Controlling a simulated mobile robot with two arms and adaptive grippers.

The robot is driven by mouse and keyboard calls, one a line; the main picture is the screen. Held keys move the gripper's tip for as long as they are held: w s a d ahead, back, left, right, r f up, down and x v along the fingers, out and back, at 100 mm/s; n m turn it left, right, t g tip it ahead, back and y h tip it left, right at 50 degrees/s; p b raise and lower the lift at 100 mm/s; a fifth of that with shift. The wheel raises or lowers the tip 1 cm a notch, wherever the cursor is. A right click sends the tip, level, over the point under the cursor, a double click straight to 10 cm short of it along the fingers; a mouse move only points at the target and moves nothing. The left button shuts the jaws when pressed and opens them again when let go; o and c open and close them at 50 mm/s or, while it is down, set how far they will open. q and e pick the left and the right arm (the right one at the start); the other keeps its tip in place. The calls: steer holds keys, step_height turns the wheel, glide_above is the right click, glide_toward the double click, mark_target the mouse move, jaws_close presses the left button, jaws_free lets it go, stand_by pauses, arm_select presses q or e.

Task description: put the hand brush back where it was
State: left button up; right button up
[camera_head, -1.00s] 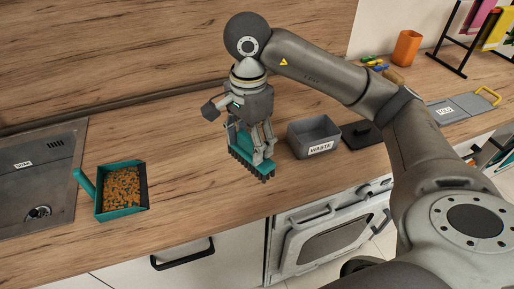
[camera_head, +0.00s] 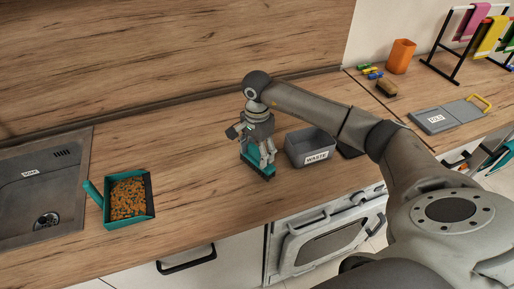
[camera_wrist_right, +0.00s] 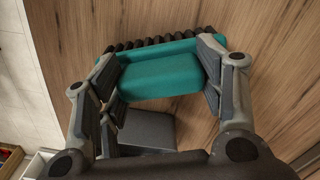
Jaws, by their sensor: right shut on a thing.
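The hand brush (camera_head: 256,163) is teal with dark bristles pointing down. My right gripper (camera_head: 264,160) is shut on it, at or just above the wooden counter left of the waste bin; I cannot tell if the bristles touch. In the right wrist view the brush (camera_wrist_right: 160,75) sits between the two fingers of my right gripper (camera_wrist_right: 158,80), with its dark bristles along the far edge. My left gripper is not in view.
A teal dustpan (camera_head: 148,213) full of orange bits lies on the counter (camera_head: 200,190) beside the sink (camera_head: 30,200). The grey WASTE bin (camera_head: 297,151) stands close right of the brush. Further right are an orange cup (camera_head: 400,57), a brown sponge-like item (camera_head: 386,87) and a grey folding board (camera_head: 447,117).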

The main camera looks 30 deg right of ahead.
steer(key=shift+f, duration=0.15)
steer(key=shift+f, duration=0.1)
steer(key=shift+f, duration=0.15)
steer(key=o, duration=0.9)
